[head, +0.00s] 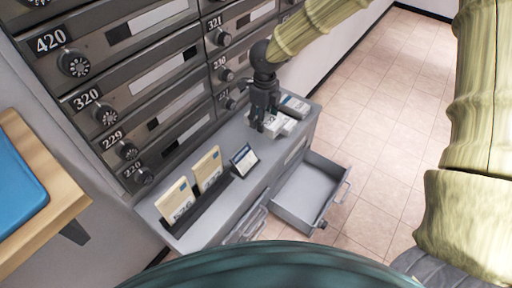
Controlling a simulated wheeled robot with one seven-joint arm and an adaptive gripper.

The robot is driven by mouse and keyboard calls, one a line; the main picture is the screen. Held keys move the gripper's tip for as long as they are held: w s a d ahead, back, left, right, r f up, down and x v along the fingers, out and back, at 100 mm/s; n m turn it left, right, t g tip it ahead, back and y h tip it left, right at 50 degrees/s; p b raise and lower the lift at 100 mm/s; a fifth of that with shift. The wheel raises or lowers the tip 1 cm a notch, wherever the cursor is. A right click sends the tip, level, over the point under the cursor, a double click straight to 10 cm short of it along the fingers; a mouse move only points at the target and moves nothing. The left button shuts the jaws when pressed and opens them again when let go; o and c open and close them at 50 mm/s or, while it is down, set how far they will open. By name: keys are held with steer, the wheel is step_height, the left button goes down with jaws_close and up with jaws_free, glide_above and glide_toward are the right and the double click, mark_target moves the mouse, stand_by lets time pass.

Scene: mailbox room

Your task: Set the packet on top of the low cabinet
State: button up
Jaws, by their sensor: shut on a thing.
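My gripper (263,123) points down over the right part of the low cabinet's grey top (232,143). It is shut on a small white packet (270,130), mostly hidden behind the dark fingers. The packet is at or just above the cabinet top; I cannot tell whether it touches. The low cabinet stands against the wall of mailboxes.
White boxes (294,106) lie close right of my gripper. Cream envelopes (207,169) stand in a dark rack, with a small dark sign (244,159) beside them. An open drawer (301,196) juts from the cabinet's front. A wooden shelf (58,218) is at left.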

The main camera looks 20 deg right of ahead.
mark_target(263, 143)
step_height(263, 143, down, 9)
steer(key=b, duration=0.2)
steer(key=shift+b, duration=0.4)
steer(key=o, duration=1.1)
steer(key=shift+f, duration=0.1)
step_height(263, 143, up, 12)
steer(key=p, duration=0.3)
steer(key=shift+p, duration=0.3)
